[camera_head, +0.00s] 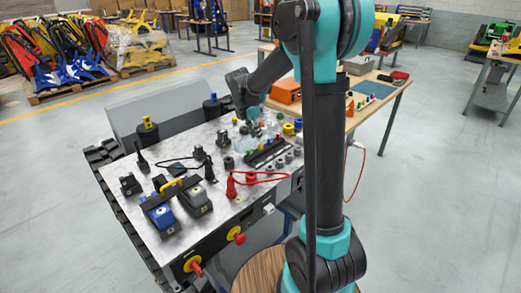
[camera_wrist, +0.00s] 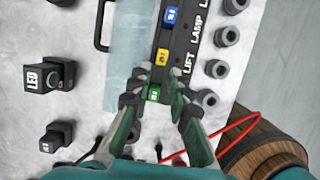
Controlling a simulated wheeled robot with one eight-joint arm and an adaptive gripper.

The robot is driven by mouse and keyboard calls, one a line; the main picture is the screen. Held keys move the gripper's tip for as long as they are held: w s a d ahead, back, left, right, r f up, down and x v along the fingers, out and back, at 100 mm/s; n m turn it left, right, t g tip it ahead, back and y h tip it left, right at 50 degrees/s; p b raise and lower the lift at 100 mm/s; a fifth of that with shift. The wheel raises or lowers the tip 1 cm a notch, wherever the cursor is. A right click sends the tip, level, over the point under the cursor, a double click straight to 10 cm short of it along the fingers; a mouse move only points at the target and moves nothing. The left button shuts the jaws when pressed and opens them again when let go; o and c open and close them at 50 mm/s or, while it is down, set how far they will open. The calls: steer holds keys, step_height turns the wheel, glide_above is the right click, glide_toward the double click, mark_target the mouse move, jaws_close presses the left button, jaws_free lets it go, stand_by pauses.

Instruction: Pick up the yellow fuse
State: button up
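The yellow fuse (camera_wrist: 162,57) sits in a black fuse rail (camera_wrist: 182,40) in the wrist view, between a blue fuse (camera_wrist: 172,16) above it and a green fuse (camera_wrist: 153,93) below it. My gripper (camera_wrist: 155,80) is open and empty. Its two teal-and-black fingers come up from the bottom, spread on either side of the rail near the green fuse, with the yellow fuse just beyond the fingertips. In the head view my gripper (camera_head: 254,130) hangs over the panel near the rail (camera_head: 266,153); the yellow fuse is too small to tell there.
The rail bears LIFT and LAMP labels, with several grey round sockets (camera_wrist: 227,37) alongside. A black LED block (camera_wrist: 48,78) stands at left. A red cable (camera_head: 262,176) loops near the panel's edge. Blue and grey boxes (camera_head: 160,212) stand at the near left of the metal panel.

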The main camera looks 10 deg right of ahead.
mark_target(260, 144)
steer(key=shift+d+x, duration=0.15)
steer(key=shift+x, duration=1.35)
steer(key=shift+d+x, duration=0.15)
steer(key=shift+x, duration=1.3)
steer(key=shift+w, duration=0.1)
jaws_close()
